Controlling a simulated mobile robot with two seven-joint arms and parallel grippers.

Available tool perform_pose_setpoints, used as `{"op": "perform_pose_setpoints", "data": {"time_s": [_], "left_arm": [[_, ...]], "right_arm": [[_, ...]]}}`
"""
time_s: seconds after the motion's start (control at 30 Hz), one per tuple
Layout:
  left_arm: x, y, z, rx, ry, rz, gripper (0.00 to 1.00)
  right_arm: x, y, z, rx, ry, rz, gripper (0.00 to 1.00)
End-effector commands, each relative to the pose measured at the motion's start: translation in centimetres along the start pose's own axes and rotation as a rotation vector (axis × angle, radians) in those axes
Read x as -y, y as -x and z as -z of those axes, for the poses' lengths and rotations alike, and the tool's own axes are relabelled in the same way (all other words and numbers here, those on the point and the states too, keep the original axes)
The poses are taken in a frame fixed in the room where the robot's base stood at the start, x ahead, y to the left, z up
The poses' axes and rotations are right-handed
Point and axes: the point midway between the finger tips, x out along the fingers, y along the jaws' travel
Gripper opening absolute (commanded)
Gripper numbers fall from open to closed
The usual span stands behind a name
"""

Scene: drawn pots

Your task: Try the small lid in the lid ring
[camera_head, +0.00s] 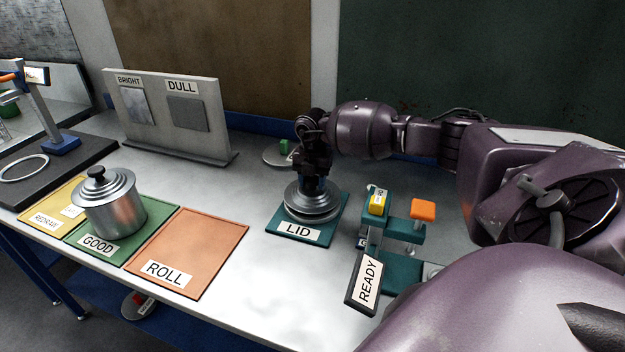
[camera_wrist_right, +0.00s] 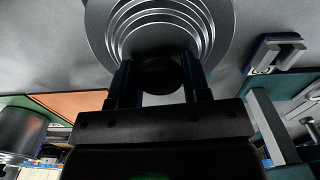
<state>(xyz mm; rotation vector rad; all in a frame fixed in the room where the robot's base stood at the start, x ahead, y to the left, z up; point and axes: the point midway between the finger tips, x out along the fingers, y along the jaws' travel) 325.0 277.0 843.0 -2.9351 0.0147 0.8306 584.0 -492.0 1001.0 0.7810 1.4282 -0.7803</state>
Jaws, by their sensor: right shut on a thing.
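My right gripper (camera_head: 313,184) points down over the teal LID mat (camera_head: 283,239). It is shut on the dark knob (camera_wrist_right: 160,76) of a silver lid (camera_head: 311,207). The lid shows stepped round rims in the wrist view (camera_wrist_right: 160,22). I cannot tell whether it rests on the mat or hangs just above it. A pale ring (camera_head: 23,167), perhaps the lid ring, lies on a dark board at the far left. My left gripper is not in view.
A lidded silver pot (camera_head: 115,212) stands on the green GOOD mat. The orange ROLL mat (camera_head: 190,245) is empty. A lid with a green knob (camera_head: 284,155) lies behind my gripper. A stand with a READY sign (camera_head: 366,284) is at right. A BRIGHT/DULL panel (camera_head: 154,105) stands behind.

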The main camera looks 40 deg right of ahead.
Motion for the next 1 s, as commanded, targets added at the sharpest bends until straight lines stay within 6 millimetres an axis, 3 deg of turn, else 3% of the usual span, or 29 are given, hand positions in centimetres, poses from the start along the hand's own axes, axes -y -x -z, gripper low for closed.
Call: {"op": "perform_pose_setpoints", "data": {"time_s": [0.97,1.0], "left_arm": [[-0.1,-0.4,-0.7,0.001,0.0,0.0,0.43],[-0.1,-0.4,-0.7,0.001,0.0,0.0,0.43]], "right_arm": [[0.0,-1.2,0.0,0.0,0.0,0.0,0.14],[0.0,-1.2,0.0,0.0,0.0,0.0,0.47]]}}
